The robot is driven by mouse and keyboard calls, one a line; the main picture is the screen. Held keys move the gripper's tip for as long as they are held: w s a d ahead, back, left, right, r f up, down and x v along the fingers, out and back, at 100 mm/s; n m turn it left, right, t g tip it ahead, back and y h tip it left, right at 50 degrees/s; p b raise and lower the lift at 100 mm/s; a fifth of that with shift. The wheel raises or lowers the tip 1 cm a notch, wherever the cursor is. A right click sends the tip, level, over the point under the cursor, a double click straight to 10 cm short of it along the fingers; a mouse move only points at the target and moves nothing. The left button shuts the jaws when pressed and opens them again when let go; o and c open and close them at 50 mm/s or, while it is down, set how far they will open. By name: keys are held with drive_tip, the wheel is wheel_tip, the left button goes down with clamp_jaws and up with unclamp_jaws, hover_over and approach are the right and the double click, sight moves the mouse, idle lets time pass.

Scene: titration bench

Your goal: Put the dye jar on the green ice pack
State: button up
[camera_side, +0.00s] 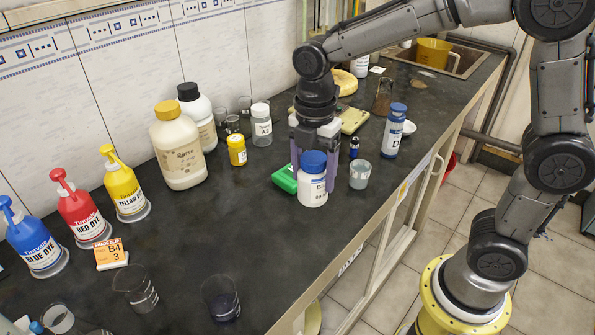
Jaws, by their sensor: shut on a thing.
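The dye jar (312,190) is a white jar with a blue cap and a dark-lettered label, upright near the bench's front edge. My gripper (314,160) points down from above, with its purple fingers on both sides of the blue cap, shut on the jar. The green ice pack (284,180) lies on the bench just left of and behind the jar. The jar and a finger hide part of its right side. I cannot tell whether the jar's base is on the bench or a little above it.
A glass beaker (360,173), a small dark-blue vial (354,150) and a blue-capped bottle (393,132) stand close on the right. A yellow jar (237,150) and a white Rinse bottle (178,148) stand behind left. The bench left of the pack is clear.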

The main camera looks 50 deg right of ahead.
drive_tip(key=w+d+r+m, duration=0.1)
drive_tip(key=d, duration=0.5)
drive_tip(key=w+d+r+m, duration=0.1)
drive_tip(key=w+d+r, duration=0.1)
drive_tip(key=d, duration=0.5)
drive_tip(key=w+f, duration=0.3)
drive_tip(key=w, duration=0.1)
drive_tip(key=w+d+f, duration=0.1)
drive_tip(key=w+f, duration=0.2)
drive_tip(key=w, duration=0.1)
drive_tip(key=w+d+f, duration=0.1)
drive_tip(key=w+f, duration=0.2)
drive_tip(key=w, duration=0.1)
drive_tip(key=shift+w+f, duration=0.45)
drive_tip(key=shift+f, duration=1.45)
drive_tip(key=shift+f, duration=0.1)
